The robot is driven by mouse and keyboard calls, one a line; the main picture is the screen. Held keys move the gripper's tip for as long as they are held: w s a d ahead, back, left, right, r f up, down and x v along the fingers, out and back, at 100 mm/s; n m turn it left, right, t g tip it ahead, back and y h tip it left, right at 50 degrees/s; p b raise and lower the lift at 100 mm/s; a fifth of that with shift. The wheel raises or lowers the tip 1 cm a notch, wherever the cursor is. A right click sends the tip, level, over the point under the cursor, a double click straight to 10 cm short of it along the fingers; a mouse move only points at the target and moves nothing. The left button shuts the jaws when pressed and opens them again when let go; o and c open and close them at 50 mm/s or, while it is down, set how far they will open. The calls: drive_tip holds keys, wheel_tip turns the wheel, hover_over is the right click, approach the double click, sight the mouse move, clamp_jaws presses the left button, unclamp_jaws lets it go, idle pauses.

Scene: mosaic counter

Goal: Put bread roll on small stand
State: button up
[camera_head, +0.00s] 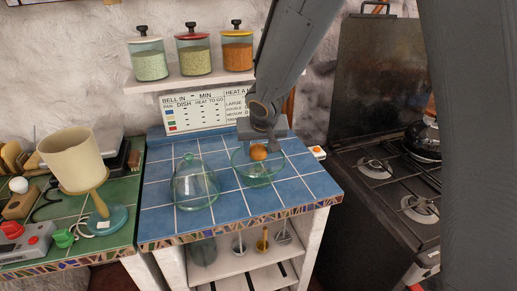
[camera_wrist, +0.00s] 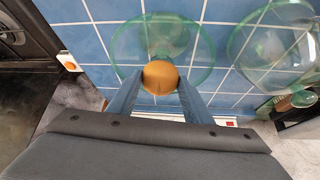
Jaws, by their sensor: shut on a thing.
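The bread roll (camera_head: 258,152) is small, round and golden brown. My gripper (camera_head: 261,142) is shut on it; in the wrist view the roll (camera_wrist: 160,78) sits between the two fingertips. The small stand (camera_head: 262,181) is a clear greenish glass plate on the blue tiled counter. In the wrist view its round rim (camera_wrist: 205,50) surrounds the roll. The roll is over the plate, but I cannot tell whether it touches the glass. The stand's foot is hard to make out.
A clear glass dome (camera_head: 194,188) stands on the blue counter (camera_head: 160,224) just left of the stand. A black stove (camera_head: 385,180) is on the right. A shelf (camera_head: 190,80) with several lidded jars hangs above. The counter's front is clear.

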drive_tip(key=shift+f, duration=0.15)
drive_tip(key=o, duration=1.1)
drive_tip(key=shift+c, duration=0.2)
drive_tip(key=a+v, duration=0.1)
drive_tip(key=v, duration=1.1)
drive_tip(key=s+d+f+g, duration=0.2)
drive_tip(key=s+d+f, duration=0.3)
drive_tip(key=s+d, duration=0.3)
drive_tip(key=s+d+f+m+g, duration=0.1)
drive_tip(key=s+d+f+g, duration=0.1)
drive_tip(key=s+d+f, duration=0.3)
drive_tip(key=s+d, duration=0.3)
drive_tip(key=d, duration=0.1)
drive_tip(key=shift+s+d+f+h, duration=0.15)
drive_tip(key=shift+d+f+h, duration=0.25)
